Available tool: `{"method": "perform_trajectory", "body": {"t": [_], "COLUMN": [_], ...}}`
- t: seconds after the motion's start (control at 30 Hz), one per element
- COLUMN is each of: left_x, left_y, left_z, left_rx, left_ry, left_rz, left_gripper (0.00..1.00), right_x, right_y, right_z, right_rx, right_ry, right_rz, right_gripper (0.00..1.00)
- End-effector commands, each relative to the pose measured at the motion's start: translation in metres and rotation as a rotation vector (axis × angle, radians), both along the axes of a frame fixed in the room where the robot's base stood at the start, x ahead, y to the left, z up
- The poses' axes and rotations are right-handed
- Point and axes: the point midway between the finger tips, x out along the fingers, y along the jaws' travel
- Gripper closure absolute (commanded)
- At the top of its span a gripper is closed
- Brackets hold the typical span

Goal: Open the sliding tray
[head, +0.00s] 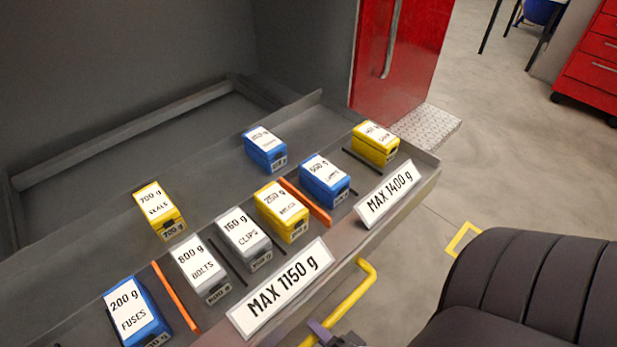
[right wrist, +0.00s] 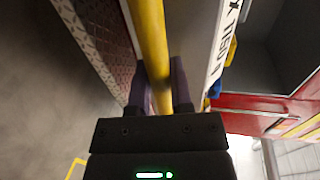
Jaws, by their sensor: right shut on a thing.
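The sliding tray (head: 215,110) is a grey metal tray that holds several labelled boxes. Its front carries a yellow bar handle (head: 357,292), below the "MAX 1150 g" sign (head: 280,288). My right gripper (head: 325,333) is at the lower end of the handle, at the bottom edge of the head view. In the right wrist view the purple fingers (right wrist: 160,90) are on both sides of the yellow bar (right wrist: 152,45), shut on it. My left gripper is not in view.
Blue, yellow and grey boxes, such as the fuses box (head: 135,312), stand between orange and black dividers. A dark padded seat (head: 535,290) is at the lower right. A red cabinet (head: 400,50) stands behind. Grey floor (head: 480,150) lies open to the right.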

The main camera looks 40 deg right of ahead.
Motion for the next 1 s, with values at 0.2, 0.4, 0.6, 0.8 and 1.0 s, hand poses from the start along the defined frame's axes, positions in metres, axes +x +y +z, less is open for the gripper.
{"method": "perform_trajectory", "body": {"t": [0.2, 0.4, 0.6, 0.8, 1.0], "left_x": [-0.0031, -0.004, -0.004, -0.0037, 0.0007], "left_y": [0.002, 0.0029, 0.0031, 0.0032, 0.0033], "left_z": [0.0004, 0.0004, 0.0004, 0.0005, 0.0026], "left_rx": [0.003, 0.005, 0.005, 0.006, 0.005], "left_ry": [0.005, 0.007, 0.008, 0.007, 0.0], "left_rz": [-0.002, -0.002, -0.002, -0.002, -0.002], "left_gripper": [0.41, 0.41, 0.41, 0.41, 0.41], "right_x": [-0.0047, -0.0044, -0.004, -0.0037, -0.0024], "right_y": [0.0004, 0.0005, 0.0005, 0.0003, 0.0019], "right_z": [-0.0014, -0.0015, -0.0011, -0.0007, 0.0015], "right_rx": [0.0, 0.0, 0.0, 0.0, 0.001], "right_ry": [0.005, 0.005, 0.004, 0.002, 0.001], "right_rz": [0.002, 0.002, 0.002, 0.001, 0.001], "right_gripper": [1.0, 1.0, 0.42, 0.41, 0.41]}}
